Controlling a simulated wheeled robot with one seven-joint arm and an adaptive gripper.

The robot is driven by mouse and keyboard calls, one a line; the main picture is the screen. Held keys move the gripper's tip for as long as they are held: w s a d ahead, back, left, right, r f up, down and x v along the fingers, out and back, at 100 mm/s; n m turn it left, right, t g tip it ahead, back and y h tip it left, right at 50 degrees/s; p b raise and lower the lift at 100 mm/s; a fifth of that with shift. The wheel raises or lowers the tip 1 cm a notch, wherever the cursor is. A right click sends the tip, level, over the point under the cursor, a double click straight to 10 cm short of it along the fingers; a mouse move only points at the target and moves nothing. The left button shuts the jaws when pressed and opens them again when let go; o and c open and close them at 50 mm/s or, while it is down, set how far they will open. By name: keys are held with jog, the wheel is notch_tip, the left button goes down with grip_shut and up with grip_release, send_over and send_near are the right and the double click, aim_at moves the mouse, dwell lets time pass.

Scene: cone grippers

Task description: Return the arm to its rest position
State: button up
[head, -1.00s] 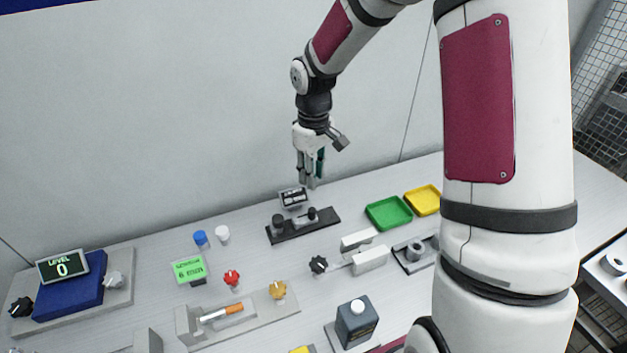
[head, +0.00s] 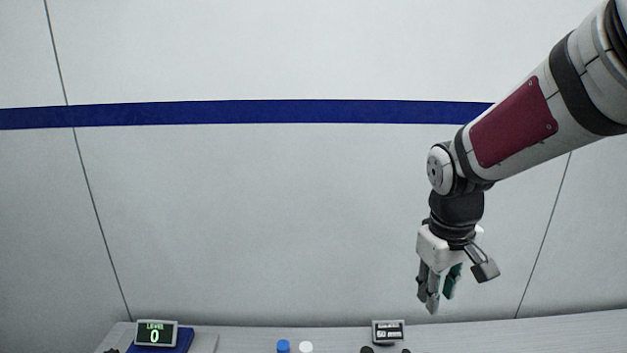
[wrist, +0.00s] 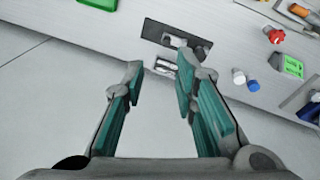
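My gripper (head: 437,292) hangs from my raised arm at the right of the head view, fingers pointing down, well above the back of the bench. In the wrist view my gripper (wrist: 157,80) has its two teal-padded fingers spread apart with a clear gap and nothing between them. The bench top lies beyond the fingertips, and nothing touches them.
The bench (head: 560,327) shows along the bottom of the head view with a level display (head: 155,334), a small dark display (head: 388,332), a blue cap (head: 283,346) and a white cap (head: 306,347). A red knob (wrist: 276,36) shows in the wrist view. Air around the arm is clear.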

jog(key=s+a+r+m+t, duration=0.1)
jog(key=s+r, duration=0.2)
jog(key=s, duration=0.3)
jog(key=s+r+m+t+y, duration=0.1)
jog(key=s+r, duration=0.2)
jog(key=s, duration=0.3)
jog(key=s+a+r+m+t, duration=0.1)
jog(key=s+r, duration=0.1)
jog(key=s, duration=0.4)
jog(key=shift+a+r+m+t, duration=0.3)
jog(key=shift+r, duration=0.1)
